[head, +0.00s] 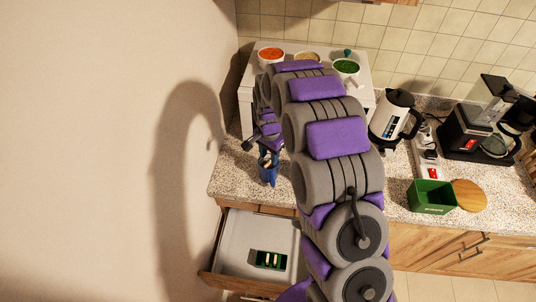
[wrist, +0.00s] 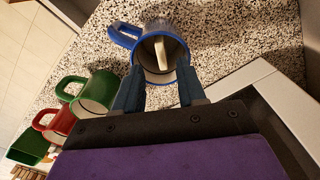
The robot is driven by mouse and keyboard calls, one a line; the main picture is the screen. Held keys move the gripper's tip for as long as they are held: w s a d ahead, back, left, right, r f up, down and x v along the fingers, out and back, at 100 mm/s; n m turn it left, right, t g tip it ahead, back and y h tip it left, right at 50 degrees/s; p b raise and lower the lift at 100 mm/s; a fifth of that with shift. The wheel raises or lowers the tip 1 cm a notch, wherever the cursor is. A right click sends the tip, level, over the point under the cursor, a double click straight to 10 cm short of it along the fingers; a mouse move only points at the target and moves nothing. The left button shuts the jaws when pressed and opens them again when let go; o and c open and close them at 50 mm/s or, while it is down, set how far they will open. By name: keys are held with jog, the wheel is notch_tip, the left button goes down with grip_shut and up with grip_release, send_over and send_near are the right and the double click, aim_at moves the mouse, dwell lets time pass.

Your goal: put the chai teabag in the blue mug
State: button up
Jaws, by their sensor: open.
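The blue mug (wrist: 172,31) is on the speckled counter just beyond my gripper in the wrist view, its opening facing the camera and its handle to the left. A pale flat strip (wrist: 160,52), which looks like a teabag, is inside the mug; I cannot read whether it is chai. My gripper (wrist: 157,76) is open, with one finger on each side of the mug's near rim; I cannot tell whether they touch it. In the head view the mug (head: 268,178) shows at the left of the counter, below my gripper.
An open drawer (head: 238,235) holds a dark green box (head: 270,260) with pale items. A green mug (wrist: 97,90) and red mug (wrist: 60,124) stand left in the wrist view. Kettle (head: 393,118), coffee maker (head: 466,132) and green bin (head: 431,197) stand right. My arm hides the middle counter.

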notch_tip(320, 180, up, 17)
jog(key=shift+a+p, duration=0.2)
jog(key=shift+p, duration=0.15)
dwell(0.6)
jog(key=s+d+r+n+b, duration=0.1)
jog(key=s+d, duration=0.2)
jog(key=s, duration=0.4)
jog(key=s+d+r+n+g+b, duration=0.1)
jog(key=s+d+n+b, duration=0.15)
jog(key=s, duration=0.45)
jog(key=s+d+r+n+b, duration=0.1)
jog(key=s+d, duration=0.2)
jog(key=s, duration=0.4)
jog(key=s+d+f+n+b, duration=0.1)
jog(key=s+f+n, duration=0.1)
jog(key=s, duration=0.7)
jog(key=s+d+f+n+b, duration=0.1)
jog(key=s+d+f, duration=0.1)
jog(key=s, duration=0.8)
jog(key=shift+f+n+g, duration=0.35)
jog(key=shift+f+g, duration=0.05)
jog(key=shift+f, duration=0.2)
jog(key=shift+d+f, duration=0.1)
